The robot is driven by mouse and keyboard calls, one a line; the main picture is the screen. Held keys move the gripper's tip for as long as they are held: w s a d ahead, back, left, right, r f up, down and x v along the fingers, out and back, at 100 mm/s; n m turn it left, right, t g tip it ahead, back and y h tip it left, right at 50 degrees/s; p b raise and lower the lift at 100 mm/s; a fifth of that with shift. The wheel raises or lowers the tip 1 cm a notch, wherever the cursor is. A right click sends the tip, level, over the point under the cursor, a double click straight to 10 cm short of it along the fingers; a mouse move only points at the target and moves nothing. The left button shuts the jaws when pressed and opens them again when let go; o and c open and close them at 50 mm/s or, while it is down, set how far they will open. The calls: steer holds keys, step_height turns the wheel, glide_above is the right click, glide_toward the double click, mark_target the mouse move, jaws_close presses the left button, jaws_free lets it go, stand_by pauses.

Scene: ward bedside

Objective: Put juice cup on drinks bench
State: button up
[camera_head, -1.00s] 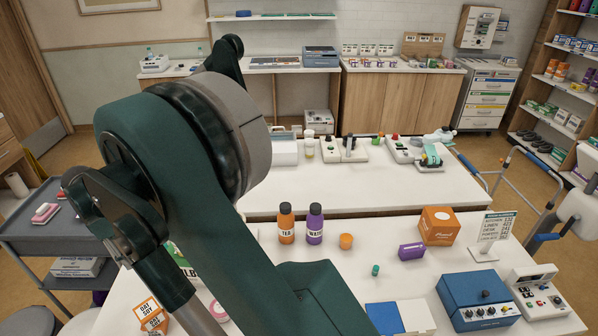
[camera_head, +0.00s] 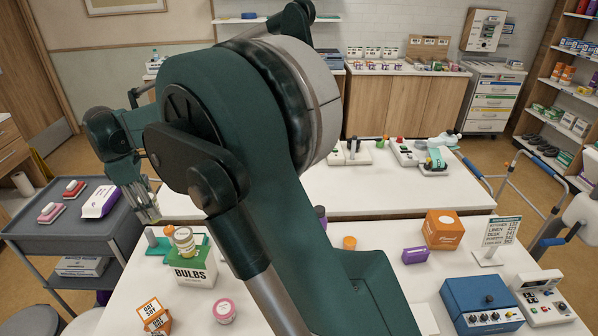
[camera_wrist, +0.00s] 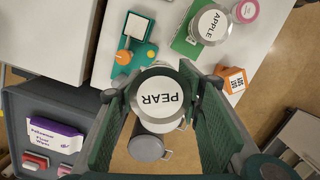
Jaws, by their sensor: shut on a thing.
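My gripper (camera_head: 148,208) hangs above the gap between the grey trolley and the white tables, left of the near table. In the wrist view its green fingers (camera_wrist: 160,110) are shut on a cup with a round white lid marked PEAR (camera_wrist: 162,95). In the head view the held cup is mostly hidden by the fingers. Another lidded cup (camera_head: 183,240) stands on the BULBS box (camera_head: 190,268); its lid reads APPLE in the wrist view (camera_wrist: 212,23). I cannot tell which surface is the drinks bench.
The grey trolley (camera_head: 62,235) carries a purple and white wipes pack (camera_head: 100,202) and red-topped items. The farther white table (camera_head: 400,192) has clear room in front.

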steer(key=w+d+m+p, duration=0.1)
steer(key=w+d, duration=1)
steer(key=d, duration=0.4)
steer(key=w+d+m, duration=0.2)
steer(key=w+d, duration=1)
steer(key=d, duration=0.2)
steer(key=w+d+m, duration=0.1)
steer(key=w+d, duration=0.2)
steer(key=d, duration=0.9)
steer(key=w+d+p, duration=0.1)
steer(key=w+d, duration=0.3)
steer(key=d, duration=0.9)
steer(key=w+d+m, duration=0.1)
steer(key=w+d, duration=0.2)
steer(key=d, duration=0.9)
step_height(320, 180, down, 11)
steer(key=shift+d+g, duration=0.2)
steer(key=shift+g, duration=0.1)
steer(key=shift+s, duration=0.1)
steer(key=shift+f, duration=3.15)
steer(key=shift+f, duration=0.1)
